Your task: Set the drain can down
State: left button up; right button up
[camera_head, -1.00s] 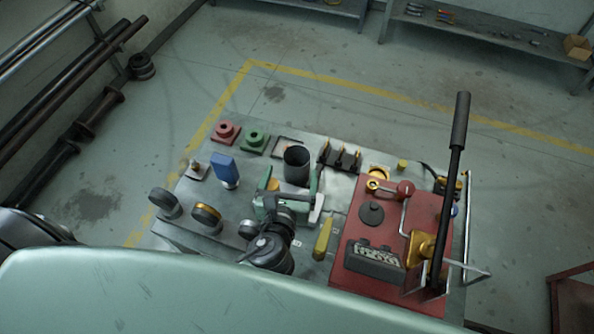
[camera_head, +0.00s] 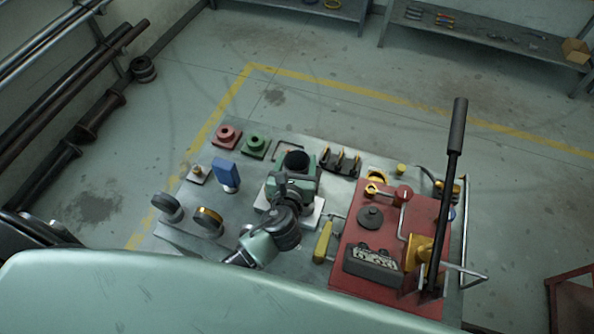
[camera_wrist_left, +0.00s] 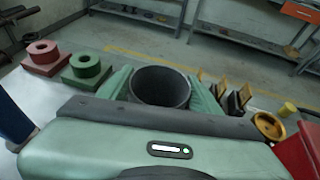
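The drain can (camera_head: 297,161) is a dark grey, open-topped cylinder, upright over the middle of the bench (camera_head: 262,262). Its lower part is hidden behind my left gripper (camera_head: 293,182) in the head view. In the left wrist view the can (camera_wrist_left: 161,88) sits between the two green fingers, one against each side with no clear gap. My left gripper looks shut on it. Whether the can's base touches the bench is hidden. My right gripper is not in view.
Red (camera_head: 227,136) and green (camera_head: 255,145) flanged blocks stand behind left, and a blue piece (camera_head: 227,174) at left. A dark rack (camera_head: 341,161) is close right of the can. A red pump unit (camera_head: 380,235) with a tall black lever (camera_head: 450,190) fills the right.

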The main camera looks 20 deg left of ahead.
pick_arm(q)
grip_shut()
jog(key=shift+r, duration=0.1)
